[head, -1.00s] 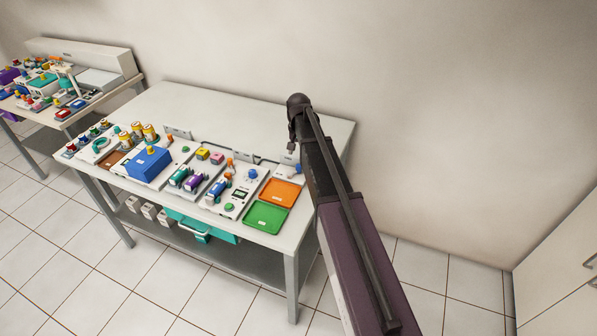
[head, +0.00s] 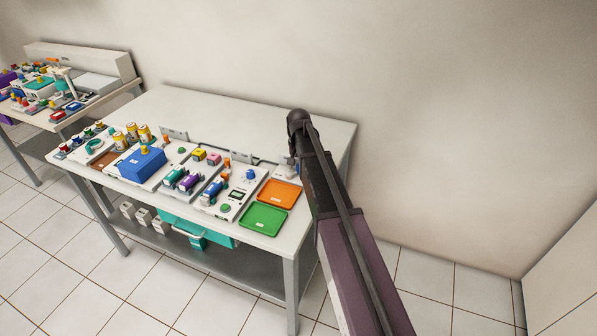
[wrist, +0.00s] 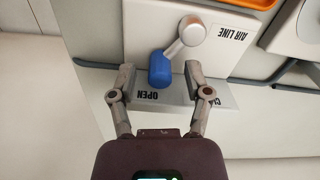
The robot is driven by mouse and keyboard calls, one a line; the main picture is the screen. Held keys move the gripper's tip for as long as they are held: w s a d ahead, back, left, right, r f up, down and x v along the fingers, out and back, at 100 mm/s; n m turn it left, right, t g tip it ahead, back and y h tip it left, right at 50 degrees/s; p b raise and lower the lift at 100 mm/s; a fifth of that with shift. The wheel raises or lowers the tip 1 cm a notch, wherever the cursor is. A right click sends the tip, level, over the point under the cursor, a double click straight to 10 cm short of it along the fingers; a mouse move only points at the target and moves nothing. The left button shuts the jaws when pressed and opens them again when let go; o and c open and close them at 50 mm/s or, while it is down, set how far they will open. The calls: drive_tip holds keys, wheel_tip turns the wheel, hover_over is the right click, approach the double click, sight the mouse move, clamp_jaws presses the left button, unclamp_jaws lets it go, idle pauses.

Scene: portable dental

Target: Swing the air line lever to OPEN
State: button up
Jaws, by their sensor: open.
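The air line lever (wrist: 178,50) shows in the wrist view, with a round light pivot at upper right and a blue handle (wrist: 160,70) pointing down-left. The handle's end lies just above the OPEN label (wrist: 152,96). The other label, at the right, is partly hidden behind my right finger. My gripper (wrist: 158,74) is open, one finger on each side of the blue handle, with gaps visible to both. I cannot tell its height relative to the handle. In the head view my arm hides most of the lever area.
The AIR LINE plate (wrist: 232,33) is upside down in the wrist view. An orange tray (head: 279,194) and a green tray (head: 264,219) lie at the table's right front. A blue box (head: 142,164) and several devices stand further left. The table's back is clear.

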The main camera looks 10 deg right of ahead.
drive_tip(key=shift+f, duration=0.3)
clamp_jaws()
drive_tip(key=shift+s, duration=0.2)
drive_tip(key=shift+s+m, duration=0.4)
drive_tip(key=shift+m, duration=0.8)
unclamp_jaws()
